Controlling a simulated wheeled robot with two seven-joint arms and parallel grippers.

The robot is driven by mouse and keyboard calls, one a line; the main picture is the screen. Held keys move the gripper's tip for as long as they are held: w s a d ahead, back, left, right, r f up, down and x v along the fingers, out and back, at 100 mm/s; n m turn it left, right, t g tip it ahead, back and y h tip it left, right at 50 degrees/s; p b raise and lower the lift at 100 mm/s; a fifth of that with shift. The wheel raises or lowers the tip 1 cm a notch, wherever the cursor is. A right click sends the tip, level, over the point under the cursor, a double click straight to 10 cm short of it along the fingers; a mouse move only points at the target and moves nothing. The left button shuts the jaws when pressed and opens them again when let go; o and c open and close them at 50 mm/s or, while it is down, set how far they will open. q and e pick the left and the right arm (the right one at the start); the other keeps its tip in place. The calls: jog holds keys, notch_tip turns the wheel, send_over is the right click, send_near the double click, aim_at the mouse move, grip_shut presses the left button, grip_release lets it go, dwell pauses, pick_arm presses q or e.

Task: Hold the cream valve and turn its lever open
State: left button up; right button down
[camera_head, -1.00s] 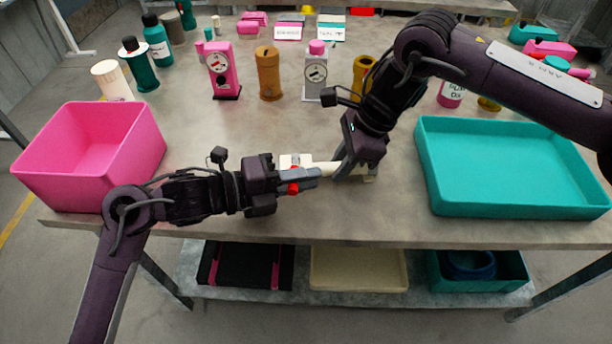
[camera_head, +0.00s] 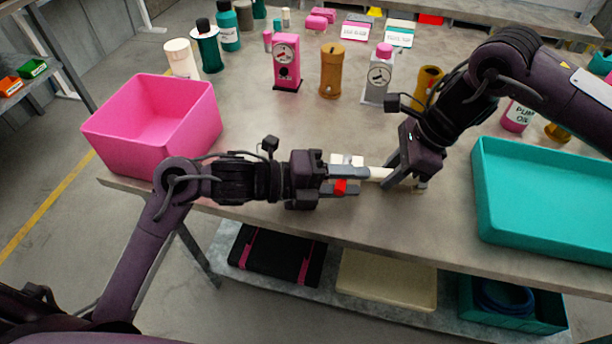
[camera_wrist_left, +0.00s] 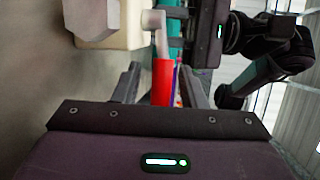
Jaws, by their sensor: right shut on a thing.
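The cream valve (camera_head: 378,174) is near the bench's front edge, between my two grippers. My right gripper (camera_head: 402,178) is shut on it from the right. The valve's red lever (camera_head: 340,187) is at its left end, partly hidden by my left gripper. In the left wrist view the lever (camera_wrist_left: 163,82) hangs from a grey stem and points towards the palm. My left gripper (camera_wrist_left: 160,88) is open, with a finger on each side of the lever and small gaps showing. The cream body (camera_wrist_left: 118,25) is just beyond the fingertips.
Pink, brown and grey pump bodies (camera_head: 331,72) stand behind the grippers. Bottles (camera_head: 207,48) are at the back left.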

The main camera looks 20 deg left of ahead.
pick_arm(q)
jog(key=v, duration=1.1)
jog(key=shift+s+a, duration=0.1)
jog(key=shift+a, duration=0.15)
jog(key=shift+c, duration=0.4)
